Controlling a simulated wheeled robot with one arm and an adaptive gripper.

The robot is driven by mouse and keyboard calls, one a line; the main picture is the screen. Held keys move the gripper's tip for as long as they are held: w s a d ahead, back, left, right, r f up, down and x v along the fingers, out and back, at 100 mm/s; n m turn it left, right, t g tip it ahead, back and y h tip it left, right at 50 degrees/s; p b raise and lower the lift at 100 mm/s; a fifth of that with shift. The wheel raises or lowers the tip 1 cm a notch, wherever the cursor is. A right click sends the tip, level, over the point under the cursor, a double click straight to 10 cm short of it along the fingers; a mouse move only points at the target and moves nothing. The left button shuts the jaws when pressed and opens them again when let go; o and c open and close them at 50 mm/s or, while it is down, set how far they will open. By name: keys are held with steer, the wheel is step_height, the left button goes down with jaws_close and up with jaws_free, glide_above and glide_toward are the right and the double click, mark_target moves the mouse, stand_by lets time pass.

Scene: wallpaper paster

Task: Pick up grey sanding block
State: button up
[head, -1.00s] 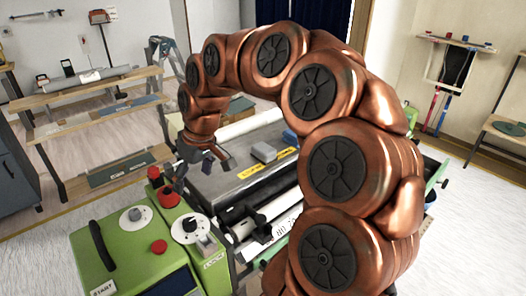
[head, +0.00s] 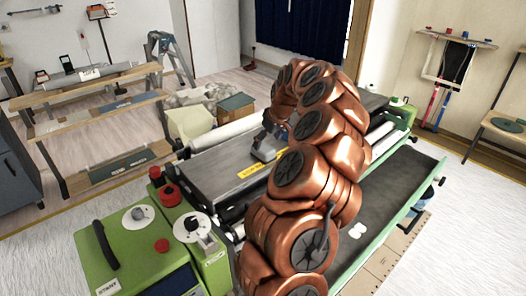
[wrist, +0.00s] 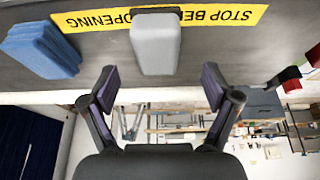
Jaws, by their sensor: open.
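The grey sanding block (wrist: 155,44) lies on the machine's dark flat top, at the upper middle of the wrist view, over part of a yellow warning label (wrist: 90,19). In the head view the grey block (head: 263,152) shows just below the end of my arm, partly covered. My gripper (wrist: 161,88) is open and empty. Its two dark fingers are spread wide, with the block ahead of them and roughly centred on the gap. No contact shows. In the head view my arm hides most of the gripper.
A blue block (wrist: 40,48) lies to the left of the grey one in the wrist view. The green machine console (head: 140,245) with red knobs stands at the front left. A white roller (head: 222,132) runs along the top's far edge. A stepladder (head: 163,55) stands behind.

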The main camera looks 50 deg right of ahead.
mark_target(263, 147)
steer(key=shift+w+d+f+p, duration=0.15)
steer(key=shift+w+f+p, duration=0.4)
steer(key=shift+f+p, duration=0.2)
steer(key=shift+p+x, duration=0.7)
steer(key=shift+x, duration=1.1)
steer(key=shift+d, duration=0.1)
steer(key=c, duration=1.3)
steer(key=shift+c, duration=0.2)
steer(key=shift+r, duration=0.15)
steer(key=shift+w+r+b, duration=0.1)
steer(key=shift+r+b, duration=0.55)
steer(key=shift+b, duration=0.05)
steer(key=shift+d+r+b, duration=0.1)
steer(key=shift+r+b, duration=0.4)
steer(key=shift+r, duration=0.45)
steer(key=s+d+b, duration=0.2)
steer(key=s, duration=0.5)
steer(key=s+d+r+b, duration=0.1)
steer(key=s+d+b, duration=0.1)
steer(key=s, duration=0.6)
steer(key=shift+s+r+b, duration=0.25)
steer(key=shift+s+b, duration=0.05)
steer(key=shift+b, duration=0.25)
